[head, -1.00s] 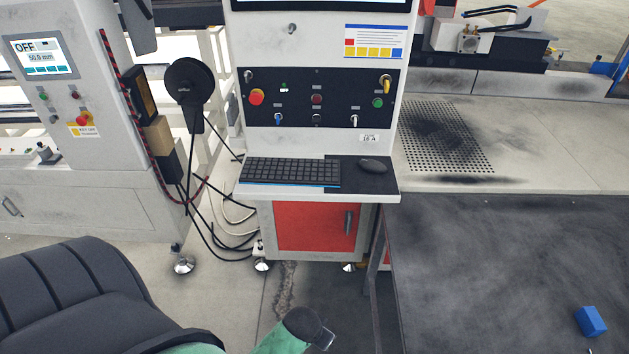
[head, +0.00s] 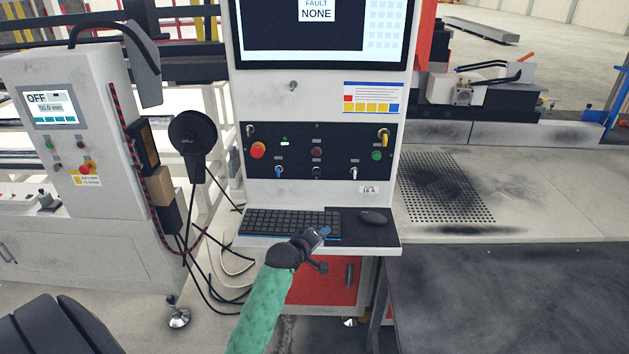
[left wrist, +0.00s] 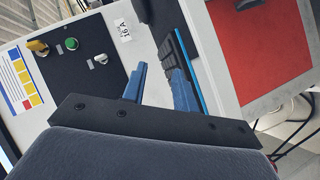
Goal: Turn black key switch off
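The black switch panel (head: 317,151) on the white cabinet carries several small switches and buttons. A grey-dark key switch (head: 250,131) is at its upper left, a yellow one (head: 384,138) at upper right, a blue one (head: 278,172) at lower left and a pale one (head: 354,172) at lower right. I cannot tell which is the black key switch. My left gripper (head: 322,236) is in front of the keyboard shelf, below the panel. In the left wrist view its blue fingers (left wrist: 157,74) are apart and empty. The pale switch (left wrist: 100,59) shows there too. My right gripper is out of view.
A keyboard (head: 290,222) and mouse (head: 373,217) lie on the shelf, which juts out below the panel. A red emergency button (head: 257,151) and green button (head: 376,155) are on the panel. Another control cabinet (head: 75,150) stands left; a dark table (head: 500,295) is right.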

